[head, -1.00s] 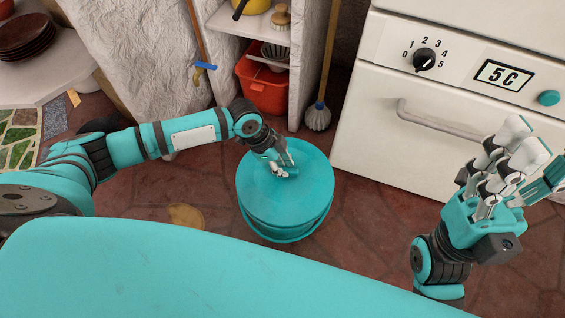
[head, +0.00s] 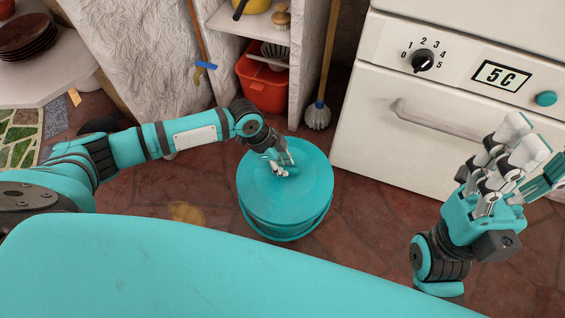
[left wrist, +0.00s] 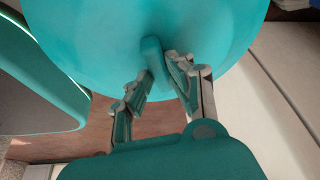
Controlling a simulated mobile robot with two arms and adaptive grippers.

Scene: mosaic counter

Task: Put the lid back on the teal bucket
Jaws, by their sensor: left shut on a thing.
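The teal bucket (head: 287,233) stands on the floor in the middle of the head view, in front of the oven. Its round teal lid (head: 307,183) is over the top and hides the opening. I cannot tell whether the rim is fully seated or a small gap remains. My left gripper (head: 277,168) is at the lid's centre, shut on its raised handle. The left wrist view shows the handle (left wrist: 153,58) between the fingers (left wrist: 160,88), with the lid (left wrist: 90,30) behind it. My right gripper (head: 522,150) is raised at the right, empty, with its fingers apart.
The white oven (head: 370,150) stands close behind and right of the bucket. A shelf unit with a red bin (head: 265,92) and a mop (head: 318,115) are behind. A dish-laden counter (head: 60,72) is at far left.

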